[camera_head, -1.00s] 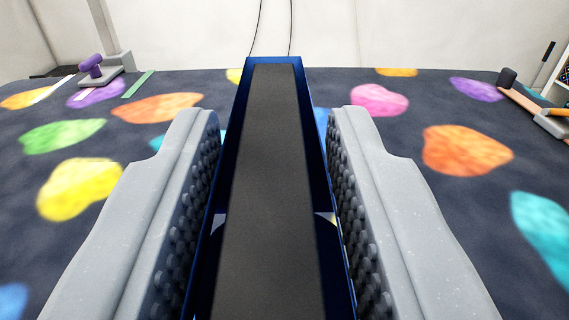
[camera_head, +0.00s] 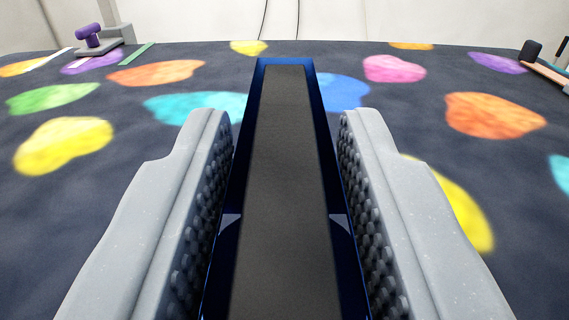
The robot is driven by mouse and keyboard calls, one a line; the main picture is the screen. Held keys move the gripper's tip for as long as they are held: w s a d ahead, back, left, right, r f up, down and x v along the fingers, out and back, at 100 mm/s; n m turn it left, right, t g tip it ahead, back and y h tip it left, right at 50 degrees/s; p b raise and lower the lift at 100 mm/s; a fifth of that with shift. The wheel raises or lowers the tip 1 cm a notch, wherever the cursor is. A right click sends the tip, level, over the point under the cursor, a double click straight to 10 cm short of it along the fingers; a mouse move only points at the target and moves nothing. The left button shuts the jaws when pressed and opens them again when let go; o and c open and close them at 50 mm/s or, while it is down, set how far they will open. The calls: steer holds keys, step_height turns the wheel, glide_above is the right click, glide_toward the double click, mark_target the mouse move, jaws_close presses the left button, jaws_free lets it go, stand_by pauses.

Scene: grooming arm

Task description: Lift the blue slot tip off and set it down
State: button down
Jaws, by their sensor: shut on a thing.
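The blue slot tip (camera_head: 262,90) is a long dark-blue piece with a dark grey top face. It runs from the bottom middle of the view away from me, and its far end reaches past my fingertips. My gripper (camera_head: 286,125) has two grey fingers with studded black inner pads, one on each side of the tip. It is shut on the tip. The near end of the tip runs out of the bottom of the view, and its underside is hidden.
The floor is a dark mat (camera_head: 75,210) with bright coloured patches. A purple-topped grey stand (camera_head: 98,45) is at the far left. A dark-ended pinkish item (camera_head: 540,65) lies at the far right. A pale wall closes the back. The mat around the tip is clear.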

steer(key=c, duration=1)
jaws_free()
steer(key=shift+o, duration=0.2)
steer(key=shift+s, duration=0.1)
steer(key=s+p, duration=0.2)
steer(key=s, duration=1.1)
steer(key=shift+s+p, duration=0.25)
steer(key=shift+p, duration=0.15)
